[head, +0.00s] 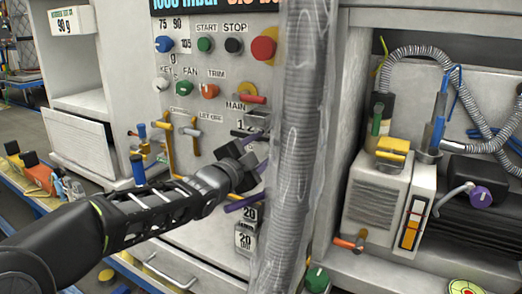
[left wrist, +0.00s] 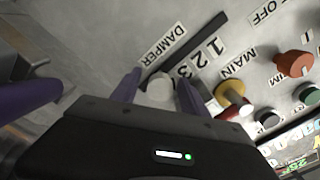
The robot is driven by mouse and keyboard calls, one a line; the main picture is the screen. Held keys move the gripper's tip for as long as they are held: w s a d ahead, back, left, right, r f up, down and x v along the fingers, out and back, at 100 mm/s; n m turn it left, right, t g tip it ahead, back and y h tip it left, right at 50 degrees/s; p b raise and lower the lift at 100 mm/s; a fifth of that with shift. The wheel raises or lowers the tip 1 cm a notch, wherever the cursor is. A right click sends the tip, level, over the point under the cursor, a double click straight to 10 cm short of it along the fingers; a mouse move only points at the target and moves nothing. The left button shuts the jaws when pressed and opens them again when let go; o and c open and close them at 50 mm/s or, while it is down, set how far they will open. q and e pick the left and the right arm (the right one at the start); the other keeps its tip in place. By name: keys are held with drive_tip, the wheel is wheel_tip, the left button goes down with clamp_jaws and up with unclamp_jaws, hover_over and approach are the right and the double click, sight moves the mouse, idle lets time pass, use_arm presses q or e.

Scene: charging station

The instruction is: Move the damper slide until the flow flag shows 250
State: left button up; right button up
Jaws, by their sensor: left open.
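My left gripper (head: 262,168) reaches across the front of the panel, open, its purple fingers pointing right. In the left wrist view its two fingertips (left wrist: 158,84) stand on either side of a pale round knob (left wrist: 160,88), which appears to be the damper slide. I cannot tell whether either finger touches it. The knob lies by a dark straight slot (left wrist: 187,40) with a DAMPER label (left wrist: 161,46) beside it. In the head view my gripper and the hose cover this area. I cannot make out a flow flag or a reading of 250. My right gripper does not show.
A thick plastic-wrapped hose (head: 300,140) hangs close to the right of my gripper. A red-handled MAIN valve (head: 252,99) sits above it. Yellow-handled valves (head: 168,145) stand out at the left. A white unit (head: 378,195) stands in the right bay.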

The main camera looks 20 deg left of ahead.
use_arm(q)
drive_tip(key=shift+s, duration=0.1)
drive_tip(key=s+a, duration=0.1)
drive_tip(key=s, duration=0.6)
drive_tip(key=shift+s+p, duration=0.3)
drive_tip(key=shift+p, duration=0.1)
